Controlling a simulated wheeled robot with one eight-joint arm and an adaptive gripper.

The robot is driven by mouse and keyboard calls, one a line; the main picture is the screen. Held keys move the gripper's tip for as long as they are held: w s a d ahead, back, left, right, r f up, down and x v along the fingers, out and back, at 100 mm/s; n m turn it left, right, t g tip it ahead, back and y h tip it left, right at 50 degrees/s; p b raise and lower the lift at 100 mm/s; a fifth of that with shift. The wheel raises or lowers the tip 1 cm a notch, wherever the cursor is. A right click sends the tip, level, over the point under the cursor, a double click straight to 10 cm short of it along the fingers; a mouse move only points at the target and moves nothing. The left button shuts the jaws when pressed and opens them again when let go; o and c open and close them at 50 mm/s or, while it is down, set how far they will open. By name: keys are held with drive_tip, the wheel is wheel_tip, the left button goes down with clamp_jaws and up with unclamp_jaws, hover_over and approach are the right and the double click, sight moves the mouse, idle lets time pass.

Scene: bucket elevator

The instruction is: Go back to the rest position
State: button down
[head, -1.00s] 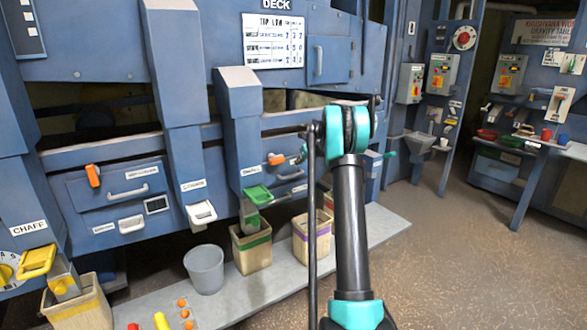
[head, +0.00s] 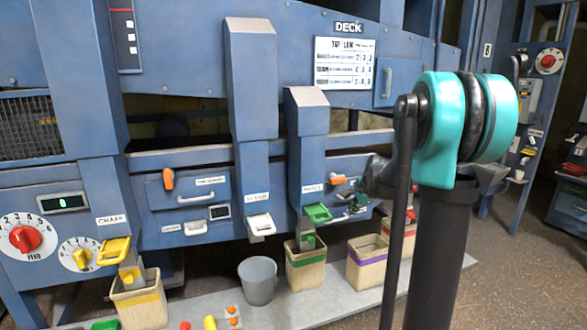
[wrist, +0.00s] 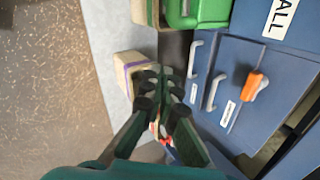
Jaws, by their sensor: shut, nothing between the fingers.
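My gripper (wrist: 162,80) is in the middle of the wrist view, its two dark fingers together and nothing between them. It hangs in front of the blue machine, over the edge of the pale ledge. In the head view my arm covers the right side, and the gripper is small and partly hidden behind it. A bin with a purple band (head: 368,265) stands below; it also shows beside the fingers in the wrist view (wrist: 134,73). I cannot tell how far the fingers are from it.
The blue machine has a green chute flap (head: 318,213), a white flap (head: 261,225), a yellow flap (head: 113,250) and an orange latch (wrist: 255,85). A grey bucket (head: 258,281) and a green-banded bin (head: 305,271) stand on the ledge (head: 330,292). The brown floor (wrist: 45,90) is clear.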

drive_tip(key=s+a+f+n, duration=0.1)
drive_tip(key=s+f+n, duration=0.2)
drive_tip(key=s, duration=0.8)
drive_tip(key=s+f+n+g+h, duration=0.1)
drive_tip(key=s+f+n, duration=0.3)
drive_tip(key=s+n, duration=0.4)
drive_tip(key=s+a+f+n+h, duration=0.1)
drive_tip(key=s+f+n, duration=0.3)
drive_tip(key=s, duration=1.1)
drive_tip(key=shift+s+a+f+n+g, duration=0.15)
drive_tip(key=shift+s+a+n+g, duration=0.2)
drive_tip(key=shift+n, duration=0.35)
drive_tip(key=shift+w, duration=0.1)
